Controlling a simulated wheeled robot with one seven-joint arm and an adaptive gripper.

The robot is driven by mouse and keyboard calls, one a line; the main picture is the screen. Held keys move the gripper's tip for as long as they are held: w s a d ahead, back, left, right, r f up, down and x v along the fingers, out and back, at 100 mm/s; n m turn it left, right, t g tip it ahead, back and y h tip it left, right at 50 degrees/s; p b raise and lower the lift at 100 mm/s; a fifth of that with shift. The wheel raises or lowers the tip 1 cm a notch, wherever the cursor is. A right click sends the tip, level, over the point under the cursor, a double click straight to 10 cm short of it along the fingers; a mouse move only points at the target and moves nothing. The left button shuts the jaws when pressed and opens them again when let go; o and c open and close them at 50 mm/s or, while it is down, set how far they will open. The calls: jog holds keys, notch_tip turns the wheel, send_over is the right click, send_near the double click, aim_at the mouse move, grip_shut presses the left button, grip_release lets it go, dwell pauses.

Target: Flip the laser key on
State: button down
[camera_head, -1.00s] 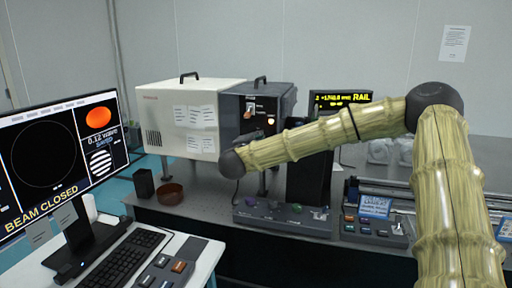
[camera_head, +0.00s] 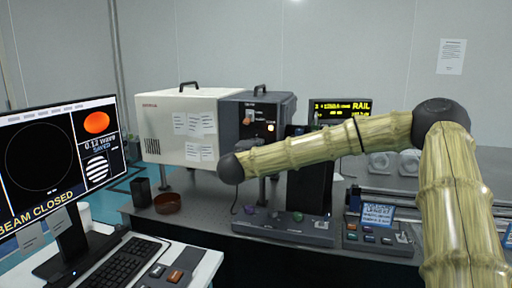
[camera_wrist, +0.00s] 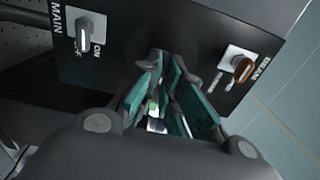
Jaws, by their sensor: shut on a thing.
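The laser's dark control panel (camera_head: 249,118) is on the front of the dark housing beside a white box. In the wrist view the panel (camera_wrist: 200,50) carries a silver MAIN switch (camera_wrist: 84,42), its lever toward the ON mark, and an orange BEAM switch (camera_wrist: 243,67). My gripper (camera_wrist: 165,62) has its teal-padded fingers close together at the panel, between these two switches. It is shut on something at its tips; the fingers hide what. In the head view my gripper is hidden behind my arm.
A monitor (camera_head: 58,165) at left reads BEAM CLOSED. A brown bowl (camera_head: 167,203) and black cup (camera_head: 141,191) stand on the table. A control box with knobs (camera_head: 284,228) lies below my arm.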

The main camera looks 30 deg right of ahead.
jog(key=shift+f, duration=0.25)
jog(key=c, duration=1.6)
grip_release()
jog(key=shift+s, duration=0.1)
jog(key=shift+r, duration=0.1)
jog(key=shift+a+r, duration=0.1)
jog(key=v, duration=1.1)
jog(key=shift+s+a, duration=0.25)
